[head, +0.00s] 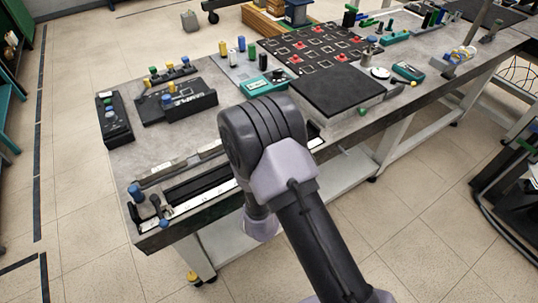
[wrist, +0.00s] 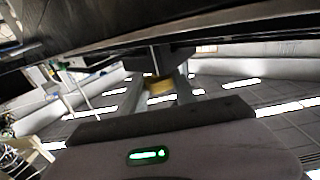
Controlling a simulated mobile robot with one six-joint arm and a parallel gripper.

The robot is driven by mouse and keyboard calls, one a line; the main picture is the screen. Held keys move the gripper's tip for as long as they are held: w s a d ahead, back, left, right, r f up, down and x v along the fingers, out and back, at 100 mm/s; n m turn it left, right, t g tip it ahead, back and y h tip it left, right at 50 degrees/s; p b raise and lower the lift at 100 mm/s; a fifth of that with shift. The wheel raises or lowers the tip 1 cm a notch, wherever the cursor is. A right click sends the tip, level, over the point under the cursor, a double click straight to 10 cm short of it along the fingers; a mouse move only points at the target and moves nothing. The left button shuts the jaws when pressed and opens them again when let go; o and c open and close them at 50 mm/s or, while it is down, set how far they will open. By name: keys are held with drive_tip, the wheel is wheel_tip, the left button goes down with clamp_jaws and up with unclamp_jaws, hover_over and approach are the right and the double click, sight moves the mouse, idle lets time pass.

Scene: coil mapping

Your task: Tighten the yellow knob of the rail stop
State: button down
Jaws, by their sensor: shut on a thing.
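In the wrist view, the yellow knob (wrist: 160,84) hangs below a dark block (wrist: 160,57) under a long dark edge. My gripper (wrist: 163,88) points up at it from below, and its jaws are shut on the knob. The gripper's far fingertip details are small and blurred. In the head view, my arm covers the gripper and the knob. The rail (head: 195,188) lies along the front left edge of the workbench, with its right part behind my arm.
The workbench (head: 108,172) carries a black box (head: 318,90), a dark labelled block (head: 180,104) and a board with red parts (head: 296,58). Blue-topped posts (head: 136,190) stand at the rail's left end.

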drive_tip(key=shift+h, duration=0.3)
drive_tip(key=c, duration=1)
unclamp_jaws()
drive_tip(key=shift+w, duration=0.1)
drive_tip(key=s+a, duration=0.1)
drive_tip(key=s, duration=1.6)
drive_tip(key=shift+s+a+p, duration=0.25)
drive_tip(key=shift+p, duration=0.05)
